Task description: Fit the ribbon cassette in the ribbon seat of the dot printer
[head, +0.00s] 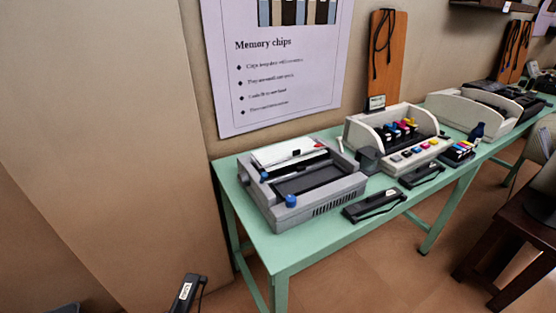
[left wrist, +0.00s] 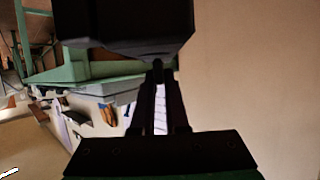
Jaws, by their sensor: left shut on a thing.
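The dot printer (head: 340,186) is a grey machine with blue knobs at the left end of the green table, with its dark inner bed open to view. A black ribbon cassette (head: 185,292) with a white label shows low in the head view, in front of and below the table. In the left wrist view my left gripper (left wrist: 158,68) is shut on this cassette (left wrist: 120,25), a large dark block at the top. The gripper is not clearly visible in the head view. My right gripper is in neither view.
Two similar black cassettes (head: 375,205) (head: 421,175) lie on the green table (head: 325,242) right of the printer. A beige printer (head: 398,138) with coloured cartridges stands behind them. A dark wooden stool or chair (head: 515,230) is at the right. Floor before the table is clear.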

